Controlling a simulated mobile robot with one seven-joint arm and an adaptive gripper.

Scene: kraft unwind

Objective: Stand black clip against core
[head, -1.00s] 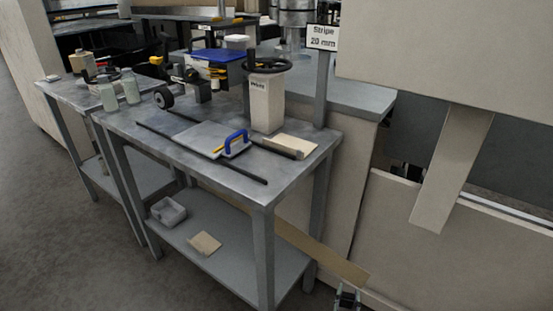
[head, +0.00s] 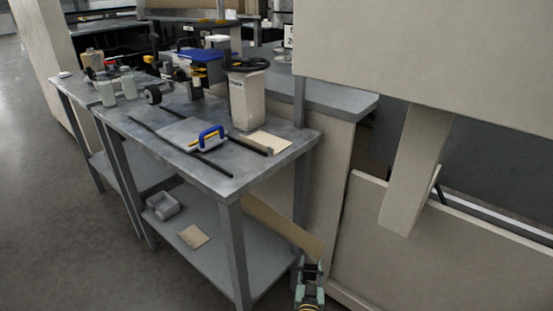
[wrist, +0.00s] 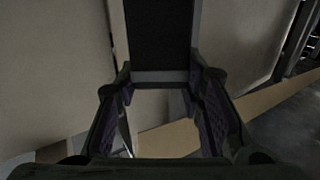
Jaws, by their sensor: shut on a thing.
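My gripper (head: 311,270) is low at the bottom of the head view, in front of the table's right end and near the end of a long brown strip. In the wrist view its two fingers (wrist: 160,84) stand apart, with a dark rectangular piece with a grey lower edge, apparently the black clip (wrist: 160,35), between their tips. The clip is too small to make out clearly in the head view. I cannot pick out the core with certainty in either view.
The metal table (head: 205,170) holds a white box (head: 247,100), a blue-handled tool (head: 211,138) and dark rods. The brown strip (head: 283,227) slants behind the table leg. A beige machine panel (head: 430,250) stands at right. The floor (head: 80,240) at left is clear.

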